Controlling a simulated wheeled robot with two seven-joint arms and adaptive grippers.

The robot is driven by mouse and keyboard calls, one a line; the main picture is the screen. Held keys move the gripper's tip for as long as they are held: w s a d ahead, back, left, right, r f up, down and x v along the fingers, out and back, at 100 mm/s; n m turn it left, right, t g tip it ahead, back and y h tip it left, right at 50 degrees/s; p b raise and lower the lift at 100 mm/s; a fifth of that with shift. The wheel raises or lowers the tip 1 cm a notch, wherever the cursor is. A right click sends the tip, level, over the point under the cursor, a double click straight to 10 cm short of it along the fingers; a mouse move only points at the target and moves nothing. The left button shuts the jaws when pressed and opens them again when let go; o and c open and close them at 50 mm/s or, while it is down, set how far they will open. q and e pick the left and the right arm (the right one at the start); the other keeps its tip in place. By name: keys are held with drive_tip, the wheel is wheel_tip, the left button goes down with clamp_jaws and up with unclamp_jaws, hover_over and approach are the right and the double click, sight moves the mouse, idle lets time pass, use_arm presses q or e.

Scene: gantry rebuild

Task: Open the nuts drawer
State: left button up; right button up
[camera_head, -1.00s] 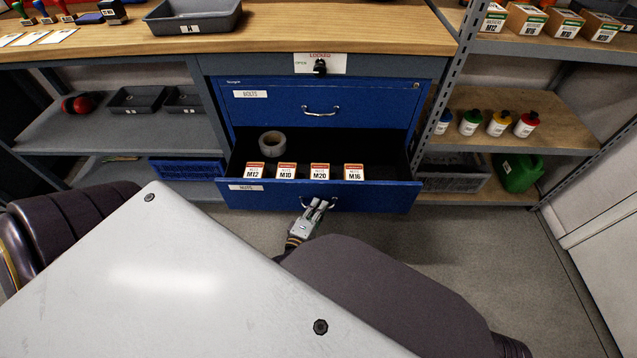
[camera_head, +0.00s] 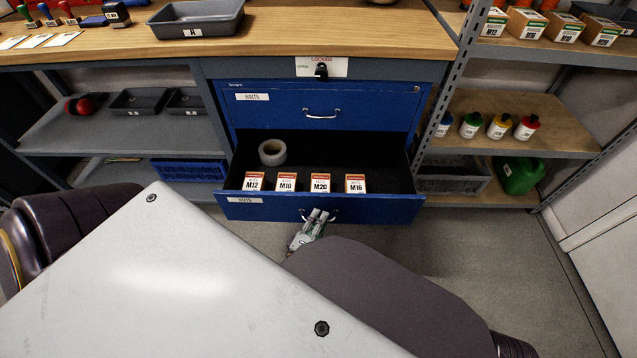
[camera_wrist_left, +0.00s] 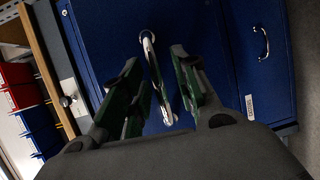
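The nuts drawer (camera_head: 385,208) is blue, the lower drawer seen in the head view. It stands well pulled out, with boxes marked M12 (camera_head: 254,181), M10 (camera_head: 286,182), M20 (camera_head: 320,183) and M16 (camera_head: 355,184) and a grey tape roll (camera_head: 271,152) inside. My left gripper (camera_head: 320,213) is at its front handle. In the left wrist view the fingers (camera_wrist_left: 158,75) stand apart on either side of the metal handle (camera_wrist_left: 149,50), with gaps visible between. My right gripper is not in view.
The bolts drawer (camera_head: 370,108) above is shut, under a lock plate (camera_head: 334,67). A wooden worktop (camera_head: 330,35) lies over it. Shelves with bottles (camera_head: 499,127) stand at right, and a blue crate (camera_head: 187,170) at left. The floor (camera_head: 470,240) in front at right is clear.

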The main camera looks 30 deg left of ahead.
use_arm(q)
drive_tip(key=s+d, duration=0.1)
drive_tip(key=s, duration=0.6)
drive_tip(key=shift+s+r, duration=0.2)
drive_tip(key=shift+r, duration=0.2)
idle(0.4)
drive_tip(key=shift+s+d, duration=0.1)
drive_tip(key=shift+d, duration=0.05)
idle(0.5)
